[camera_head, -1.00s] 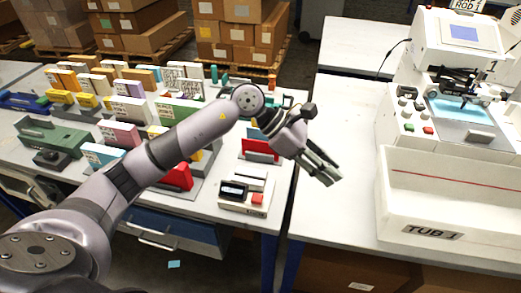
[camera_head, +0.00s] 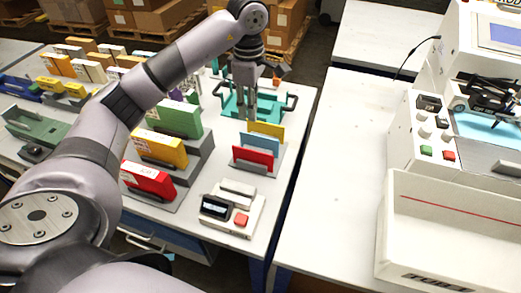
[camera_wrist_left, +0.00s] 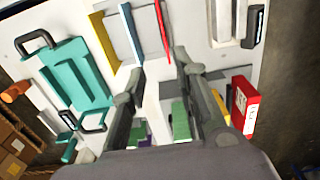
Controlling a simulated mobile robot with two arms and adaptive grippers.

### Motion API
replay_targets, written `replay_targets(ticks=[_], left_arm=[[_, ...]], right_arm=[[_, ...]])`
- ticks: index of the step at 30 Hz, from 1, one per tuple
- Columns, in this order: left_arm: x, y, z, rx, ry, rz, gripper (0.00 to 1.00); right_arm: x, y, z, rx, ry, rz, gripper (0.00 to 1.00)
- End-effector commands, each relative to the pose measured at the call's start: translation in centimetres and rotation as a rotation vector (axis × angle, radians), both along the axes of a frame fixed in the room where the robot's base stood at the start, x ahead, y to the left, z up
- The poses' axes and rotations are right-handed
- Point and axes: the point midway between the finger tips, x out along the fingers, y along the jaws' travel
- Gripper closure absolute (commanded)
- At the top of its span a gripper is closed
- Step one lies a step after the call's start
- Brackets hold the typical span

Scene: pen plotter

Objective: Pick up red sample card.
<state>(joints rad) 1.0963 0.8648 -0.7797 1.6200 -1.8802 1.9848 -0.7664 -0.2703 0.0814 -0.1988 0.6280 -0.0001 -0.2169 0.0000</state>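The red sample card (camera_head: 253,158) stands upright at the front of a small grey rack (camera_head: 276,162), with a blue card (camera_head: 258,142) and a yellow card (camera_head: 269,131) behind it. In the left wrist view the red card (camera_wrist_left: 161,32) is seen edge-on near the top, beside the blue card (camera_wrist_left: 131,32) and the yellow card (camera_wrist_left: 103,38). My left gripper (camera_head: 243,117) points down behind the rack, in front of part of the teal tray. It is open and empty, its fingers (camera_wrist_left: 160,64) apart in the wrist view. My right gripper is out of view.
The teal tray (camera_head: 283,111) with dark handles lies behind the rack. Red, yellow and green boxes (camera_head: 150,180) stand in a stepped holder to the left. A small device with a display (camera_head: 232,208) sits in front. The white table at right has free room.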

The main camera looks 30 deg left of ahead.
Motion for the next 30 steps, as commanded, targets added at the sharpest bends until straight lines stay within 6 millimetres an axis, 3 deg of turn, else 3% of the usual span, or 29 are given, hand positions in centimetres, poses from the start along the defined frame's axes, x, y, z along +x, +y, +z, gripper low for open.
replay_targets(ticks=[11, 16, 22, 30], left_arm=[[-0.2, -0.1, -7.7, -0.002, 0.008, 0.001, 0.72], [-0.2, -0.1, -10.5, -0.002, 0.005, 0.000, 0.72], [-0.1, -0.1, -11.9, -0.001, 0.002, -0.001, 0.72], [-0.1, -0.6, -15.5, -0.003, 0.005, 0.000, 0.72]], right_arm=[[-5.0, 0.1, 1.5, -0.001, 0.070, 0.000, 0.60], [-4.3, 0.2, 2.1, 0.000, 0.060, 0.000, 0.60], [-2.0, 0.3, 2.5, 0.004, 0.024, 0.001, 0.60], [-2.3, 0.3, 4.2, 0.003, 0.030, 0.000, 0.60]])
